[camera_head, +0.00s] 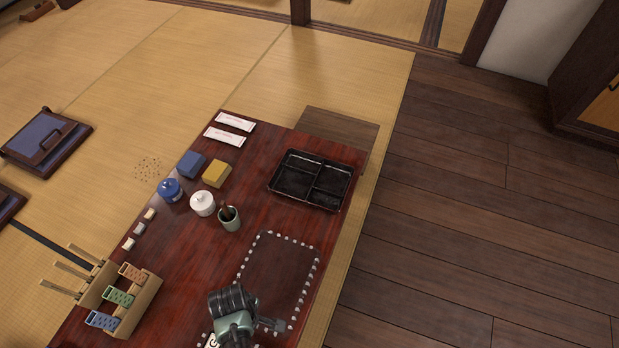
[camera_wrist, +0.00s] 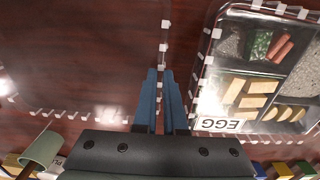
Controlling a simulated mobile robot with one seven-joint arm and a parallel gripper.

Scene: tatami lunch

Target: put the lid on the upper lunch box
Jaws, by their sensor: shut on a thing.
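The upper lunch box (camera_head: 311,180) is a black tray with several compartments, open on top, at the table's far right end in the head view. No food shows in it. The clear lid (camera_head: 280,275), with white marks along its rim, is between that box and my gripper (camera_head: 276,325). In the wrist view, my gripper (camera_wrist: 167,76) has its blue fingers closed on one edge of the lid (camera_wrist: 163,46). I cannot tell how high the lid is above the table. My arm hides part of its near side.
A filled lunch box (camera_wrist: 262,75) labelled EGG lies close beside the fingers. The table (camera_head: 262,200) is bare between cup and upper box.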

